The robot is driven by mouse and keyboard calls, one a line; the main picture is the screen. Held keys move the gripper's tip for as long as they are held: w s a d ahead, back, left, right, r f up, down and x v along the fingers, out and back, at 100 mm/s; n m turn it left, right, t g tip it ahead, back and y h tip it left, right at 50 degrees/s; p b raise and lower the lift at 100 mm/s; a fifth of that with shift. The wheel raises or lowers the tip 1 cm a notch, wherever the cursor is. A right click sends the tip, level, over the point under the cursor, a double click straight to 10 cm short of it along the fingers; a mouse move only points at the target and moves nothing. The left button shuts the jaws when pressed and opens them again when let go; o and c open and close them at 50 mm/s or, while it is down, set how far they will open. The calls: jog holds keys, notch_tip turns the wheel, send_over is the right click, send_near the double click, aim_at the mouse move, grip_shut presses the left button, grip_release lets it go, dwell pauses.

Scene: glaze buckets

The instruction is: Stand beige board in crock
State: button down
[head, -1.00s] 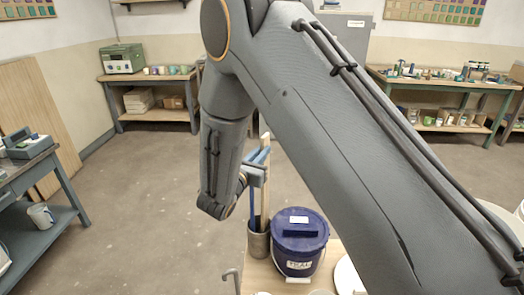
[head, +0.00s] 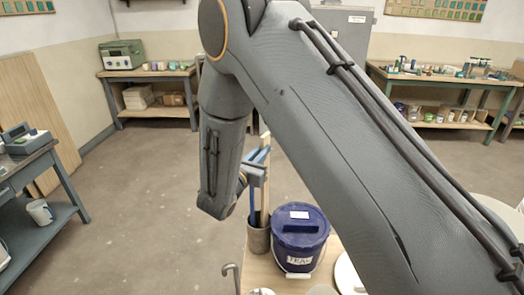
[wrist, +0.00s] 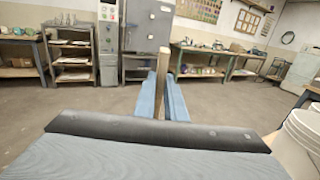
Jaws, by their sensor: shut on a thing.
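The beige board (head: 265,195) stands near upright as a narrow strip. Its lower end runs down into the mouth of the grey crock (head: 258,240), where the rim hides it. My gripper (head: 259,158) has blue fingers and is shut on the board's upper part, above the crock. In the wrist view the board (wrist: 162,75) stands between the two blue fingers of my gripper (wrist: 163,98). A blue stick (head: 252,207) also stands in the crock, left of the board. The crock's inside and the board's bottom end are hidden.
A dark blue lidded bucket (head: 300,240) stands just right of the crock on the light wooden table (head: 258,272). A white round thing (head: 346,275) is partly hidden behind my arm. In the wrist view a white bucket (wrist: 300,140) is at the right. The floor beyond is clear.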

notch_tip(320, 180, down, 10)
jog(key=b, duration=0.6)
jog(key=shift+b, duration=0.3)
dwell(1.6)
jog(key=c, duration=1.2)
grip_release()
jog(key=shift+f, duration=0.1)
jog(key=shift+o, duration=0.2)
jog(key=shift+a+f+b, duration=0.15)
jog(key=shift+f+b, duration=0.05)
jog(key=shift+b, duration=1.85)
jog(key=b, duration=0.3)
jog(key=shift+s+r, duration=0.15)
jog(key=shift+s, duration=0.1)
jog(key=shift+s, duration=0.1)
jog(key=p+v, duration=0.2)
jog(key=v, duration=0.7)
